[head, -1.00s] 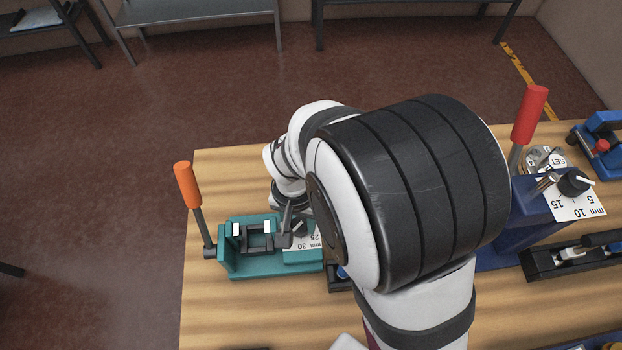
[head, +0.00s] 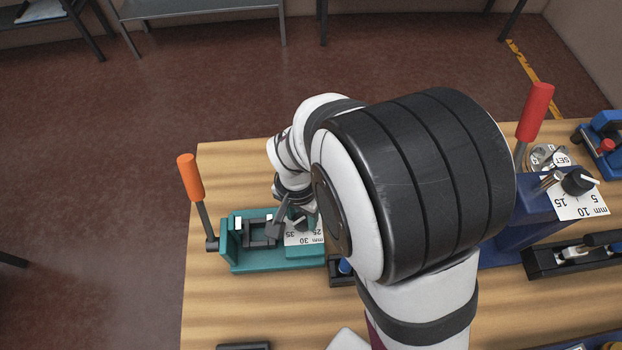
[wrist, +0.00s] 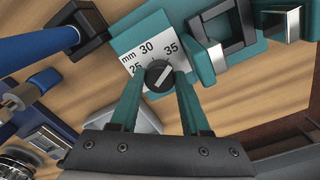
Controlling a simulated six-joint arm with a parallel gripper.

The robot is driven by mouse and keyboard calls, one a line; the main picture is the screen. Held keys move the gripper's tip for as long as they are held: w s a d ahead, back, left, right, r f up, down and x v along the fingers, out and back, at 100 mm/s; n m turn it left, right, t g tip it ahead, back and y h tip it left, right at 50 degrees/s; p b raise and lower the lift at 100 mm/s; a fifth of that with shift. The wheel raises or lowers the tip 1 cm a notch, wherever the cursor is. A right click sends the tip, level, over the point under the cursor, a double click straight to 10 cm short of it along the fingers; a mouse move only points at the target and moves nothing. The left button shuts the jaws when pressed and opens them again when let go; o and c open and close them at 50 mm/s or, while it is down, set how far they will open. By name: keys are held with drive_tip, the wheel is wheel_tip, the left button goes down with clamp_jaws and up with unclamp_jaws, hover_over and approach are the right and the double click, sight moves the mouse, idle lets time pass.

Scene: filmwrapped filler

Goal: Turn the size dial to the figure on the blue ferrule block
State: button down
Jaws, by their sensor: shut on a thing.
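The size dial (wrist: 159,75) is a dark round knob with a white pointer line on a white plate (wrist: 128,45) marked mm, 25, 30 and 35. The pointer line slants up and right in the wrist view, roughly toward the 35 side. The plate also shows in the head view (head: 296,239), on a teal press (head: 270,265) with an orange-tipped lever. My gripper (wrist: 160,80) has its teal fingers on either side of the knob, shut on it. A blue part (head: 345,267) in a dark holder is mostly hidden behind my arm; I can read no figure on it.
A blue press (head: 520,225) with a red lever and its own dial (head: 577,182), marked 5, 10 and 15, stands at right. A dark tray (head: 570,260) lies in front of it. Bare wooden table (head: 225,310) shows at front left.

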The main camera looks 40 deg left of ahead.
sight(300, 218)
drive_tip(key=shift+c, duration=1.8)
unclamp_jaws()
wheel_tip(300, 218, up, 16)
drive_tip(key=shift+a, duration=0.2)
drive_tip(key=shift+f, duration=0.1)
drive_tip(key=w+d+r+m+y, duration=0.15)
drive_tip(key=d+m, duration=0.35)
drive_tip(key=d, duration=1.5)
drive_tip(key=s+d+f+m, duration=0.1)
drive_tip(key=s+d+m, duration=0.1)
drive_tip(key=s+d, duration=0.3)
drive_tip(key=shift+s+d+f+m, duration=0.35)
drive_tip(key=shift+d+m, duration=0.05)
drive_tip(key=shift+d, duration=0.55)
